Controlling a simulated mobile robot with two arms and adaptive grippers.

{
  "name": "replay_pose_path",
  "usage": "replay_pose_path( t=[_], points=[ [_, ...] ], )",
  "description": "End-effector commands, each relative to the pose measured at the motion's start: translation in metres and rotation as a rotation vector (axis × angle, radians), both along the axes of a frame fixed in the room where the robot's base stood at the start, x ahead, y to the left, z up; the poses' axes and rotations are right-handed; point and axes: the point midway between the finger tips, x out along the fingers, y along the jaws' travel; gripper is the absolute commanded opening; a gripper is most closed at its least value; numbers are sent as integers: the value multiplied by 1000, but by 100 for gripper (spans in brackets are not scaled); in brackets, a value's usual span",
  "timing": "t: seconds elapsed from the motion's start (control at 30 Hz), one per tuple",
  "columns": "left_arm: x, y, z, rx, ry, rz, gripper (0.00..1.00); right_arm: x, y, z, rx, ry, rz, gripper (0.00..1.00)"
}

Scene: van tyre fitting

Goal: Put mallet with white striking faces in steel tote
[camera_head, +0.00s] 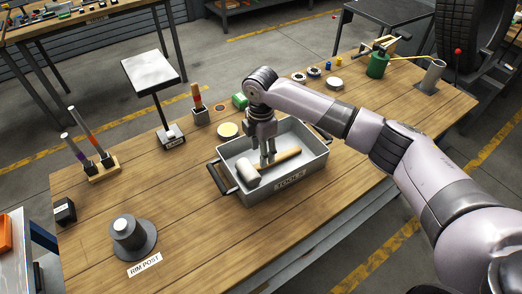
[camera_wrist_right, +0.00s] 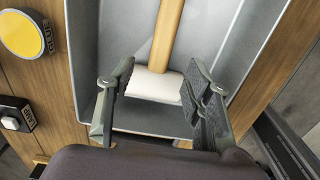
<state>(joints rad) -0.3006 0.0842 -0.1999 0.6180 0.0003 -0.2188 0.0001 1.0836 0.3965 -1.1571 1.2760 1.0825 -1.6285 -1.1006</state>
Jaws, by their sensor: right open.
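The mallet lies in the steel tote (camera_head: 309,165), its white head (camera_head: 246,173) at the left and its wooden handle (camera_head: 284,160) running right. In the right wrist view the white head (camera_wrist_right: 153,86) rests on the tote floor, with the handle (camera_wrist_right: 167,35) pointing away. My right gripper (camera_head: 267,163) is inside the tote above the mallet, fingers pointing down. In the wrist view its fingers (camera_wrist_right: 158,88) are spread apart on either side of the head, with gaps between. My left gripper is not in view.
The tote stands on a wooden bench. A rim post (camera_head: 132,238) stands at front left, and a stand with a flat plate (camera_head: 151,70) is behind. A yellow-topped tin (camera_head: 228,130) sits close behind the tote.

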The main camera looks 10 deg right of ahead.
Motion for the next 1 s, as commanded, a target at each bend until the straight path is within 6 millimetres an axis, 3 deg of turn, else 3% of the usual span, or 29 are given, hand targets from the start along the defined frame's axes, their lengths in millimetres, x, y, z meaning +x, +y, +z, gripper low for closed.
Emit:
replay_pose_path(
  t=[0.5, 0.7, 1.0],
  points=[
    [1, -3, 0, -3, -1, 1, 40, 1, 0, 99, 1, -3, 0, 46],
    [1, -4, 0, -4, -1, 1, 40, 1, 0, 113, 0, -1, 0, 46],
    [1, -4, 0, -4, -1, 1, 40, 1, 0, 114, 0, -1, 0, 46]
  ],
)
